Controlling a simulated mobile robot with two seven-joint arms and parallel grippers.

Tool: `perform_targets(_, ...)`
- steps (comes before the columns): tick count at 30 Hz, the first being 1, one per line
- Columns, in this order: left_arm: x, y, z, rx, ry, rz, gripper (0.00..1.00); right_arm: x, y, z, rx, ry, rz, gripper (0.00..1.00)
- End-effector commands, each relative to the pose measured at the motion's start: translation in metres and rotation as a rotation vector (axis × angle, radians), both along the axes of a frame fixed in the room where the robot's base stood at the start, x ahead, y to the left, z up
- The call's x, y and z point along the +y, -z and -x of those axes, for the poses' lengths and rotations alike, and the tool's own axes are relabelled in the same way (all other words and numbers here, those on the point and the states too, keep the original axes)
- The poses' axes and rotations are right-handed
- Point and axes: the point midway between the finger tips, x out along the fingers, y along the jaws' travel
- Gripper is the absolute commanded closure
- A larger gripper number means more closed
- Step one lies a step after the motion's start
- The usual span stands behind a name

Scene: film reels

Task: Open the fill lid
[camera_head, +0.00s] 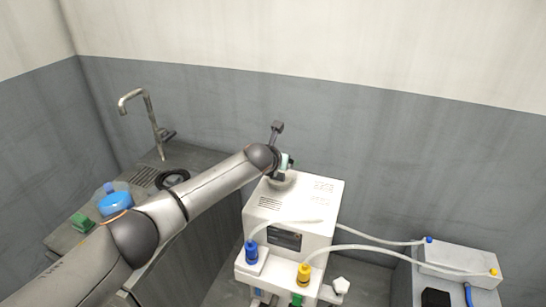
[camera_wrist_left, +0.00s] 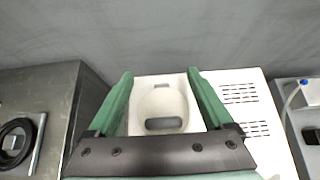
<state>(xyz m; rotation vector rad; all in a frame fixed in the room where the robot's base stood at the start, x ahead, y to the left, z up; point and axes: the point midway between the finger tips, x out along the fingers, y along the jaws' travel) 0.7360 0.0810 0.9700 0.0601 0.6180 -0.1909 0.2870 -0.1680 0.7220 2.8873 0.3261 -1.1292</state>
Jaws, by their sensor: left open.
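The white machine (camera_head: 315,195) stands in the middle of the head view. On its top, toward the back left, is a round pale fitting (camera_head: 280,182), partly hidden under my left gripper (camera_head: 287,164). In the left wrist view this fitting (camera_wrist_left: 150,104) looks like a rounded white rim around a shaded hollow, with a grey oblong part (camera_wrist_left: 164,124) near its front. I cannot tell which part is the fill lid. My left gripper (camera_wrist_left: 160,80) is open, its green fingers on either side of the fitting with nothing held. Contact is unclear. My right gripper is out of view.
Blue (camera_head: 251,252) and yellow (camera_head: 304,274) connectors sit on the machine's front, with pale hoses running to a white box (camera_head: 460,258) at right. A counter with a tap (camera_head: 150,110), black coil (camera_head: 174,179) and blue object (camera_head: 115,203) is at left. A grey wall stands behind.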

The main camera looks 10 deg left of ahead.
Motion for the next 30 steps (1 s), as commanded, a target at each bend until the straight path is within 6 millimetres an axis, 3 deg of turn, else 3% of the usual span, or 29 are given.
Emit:
perform_targets(21,0.014,-0.048,0.067,-0.002,0.000,-0.002,0.15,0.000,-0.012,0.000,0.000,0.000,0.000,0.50)
perform_targets(30,0.017,-0.060,0.083,0.000,-0.002,-0.001,0.15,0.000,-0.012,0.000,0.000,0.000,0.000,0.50)
